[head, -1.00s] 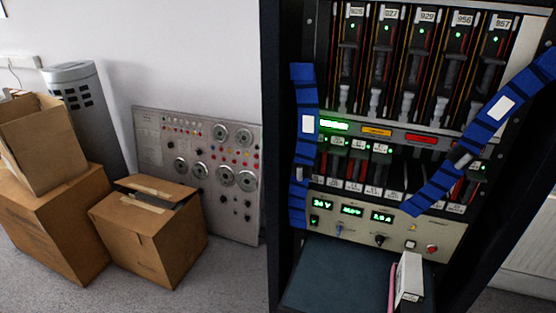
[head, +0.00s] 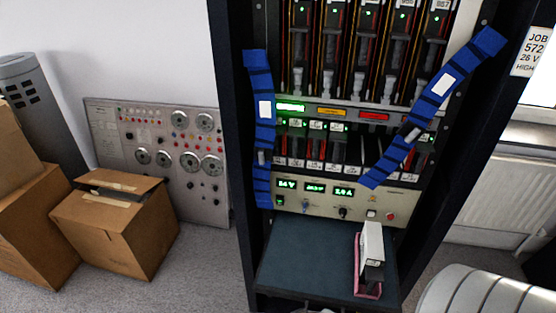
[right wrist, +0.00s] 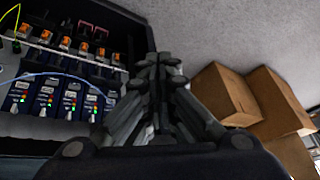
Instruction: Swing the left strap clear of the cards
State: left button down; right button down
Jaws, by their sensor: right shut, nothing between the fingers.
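The left strap (head: 261,138), blue with dark bands and a white label, hangs almost straight down the rack's left edge in the head view. It lies just left of the lower cards (head: 325,150) and covers none that I can make out. The upper cards (head: 370,50) stand in tall slots above. A second blue strap (head: 435,105) slants across the right side, over part of the lower row. My right gripper (right wrist: 158,68) is shut and empty in the right wrist view, apart from the straps. My left gripper is not in view.
A dark shelf (head: 305,260) juts out below the rack's display panel (head: 320,190), with a white and pink object (head: 370,255) on it. Cardboard boxes (head: 110,225) and a grey dial panel (head: 165,150) stand left. The right wrist view shows equipment modules (right wrist: 60,95) and boxes.

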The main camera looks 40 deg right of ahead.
notch_tip(320, 180, up, 6)
jog(key=w+d+m+t, duration=0.1)
jog(key=w, duration=0.1)
jog(key=m+t+h+p, duration=0.1)
jog(key=m+t, duration=1)
jog(key=m, duration=0.4)
send_near(270, 156)
jog(key=s+d, duration=0.2)
jog(key=s, duration=0.5)
jog(key=shift+h, duration=0.3)
jog(key=w+p, duration=0.1)
jog(key=w, duration=0.3)
jog(key=w+a+p, duration=0.1)
jog(key=w, duration=0.3)
jog(key=w+a+p, duration=0.1)
jog(key=w, duration=0.4)
jog(key=shift+f, duration=0.1)
jog(key=shift+d, duration=0.1)
